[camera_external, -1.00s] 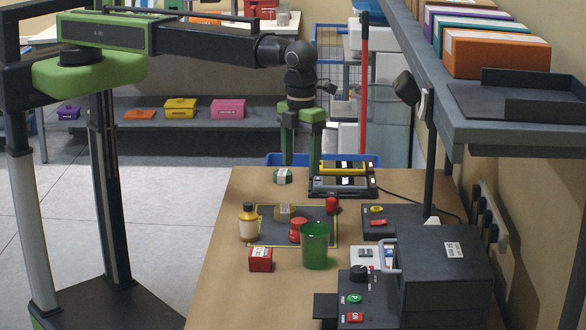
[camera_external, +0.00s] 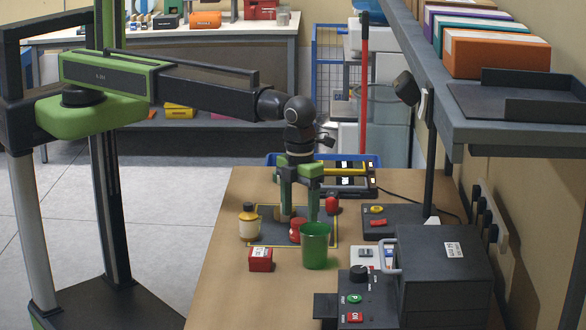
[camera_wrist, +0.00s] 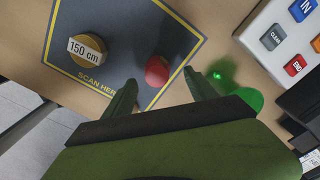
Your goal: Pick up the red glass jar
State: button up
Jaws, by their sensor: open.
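A red jar (camera_external: 295,232) stands on the front part of the grey mat, just behind the green cup. In the wrist view the round red top (camera_wrist: 157,72) lies near the mat's edge, ahead of and between my fingers. My gripper (camera_external: 299,218) points down over the mat, open and empty, with its fingertips close to the jar. In the wrist view the gripper (camera_wrist: 161,88) has a wide gap between its fingers. I cannot tell whether a finger touches the jar. A second small red object (camera_external: 332,202) stands at the mat's back right.
A green cup (camera_external: 315,247) stands close by at the front right; it also shows in the wrist view (camera_wrist: 232,88). A tan round roll (camera_wrist: 86,48) marked "150 cm" lies on the mat (camera_wrist: 128,25). A bottle (camera_external: 248,228), red box (camera_external: 260,260) and dark machine (camera_external: 445,272) stand around.

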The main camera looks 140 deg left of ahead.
aim_at(299, 220)
jog(key=f+b, duration=0.2)
jog(key=f, duration=0.1)
jog(key=f+b, duration=0.1)
jog(key=shift+s+a+f+b, duration=0.1)
jog(key=shift+s+f+b, duration=0.15)
jog(key=shift+f+b, duration=0.15)
jog(key=shift+r, duration=0.2)
jog(key=shift+c, duration=0.2)
grip_shut()
